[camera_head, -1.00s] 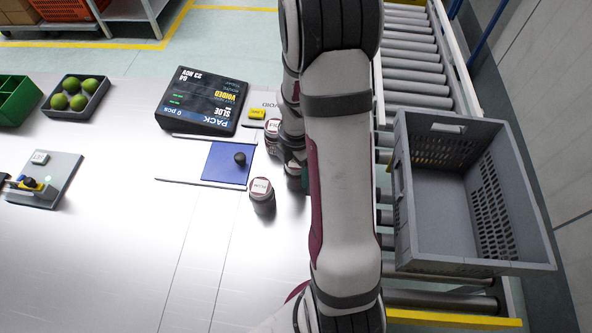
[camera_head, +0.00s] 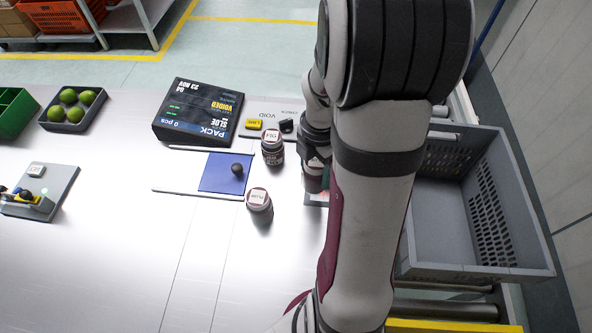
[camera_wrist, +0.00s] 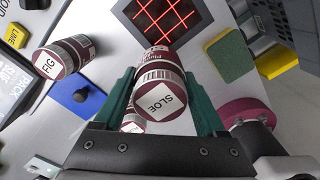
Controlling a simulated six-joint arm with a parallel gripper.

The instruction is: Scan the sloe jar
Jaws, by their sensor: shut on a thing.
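The sloe jar (camera_wrist: 160,96), with a white lid label reading SLOE, a barcode and a maroon band, is between the green fingers of my gripper (camera_wrist: 162,100) in the wrist view. My gripper is shut on it. Ahead of the jar is a dark square scanner window (camera_wrist: 163,18) lit with a red grid. The jar's far end overlaps the window's near edge in the picture; I cannot tell the gap. In the head view my gripper (camera_head: 314,172) is at the right of the table, partly hidden by my arm. A dark display (camera_head: 198,108) reads PACK, SLOE, 0 pcs, VOIDED.
A fig jar (camera_head: 272,148) and a plum jar (camera_head: 259,204) stand left of my gripper, near a blue pad (camera_head: 220,175) with a black knob. A yellow-green block (camera_wrist: 243,57) lies right of the scanner. A grey crate (camera_head: 470,255) stands at the right on rollers.

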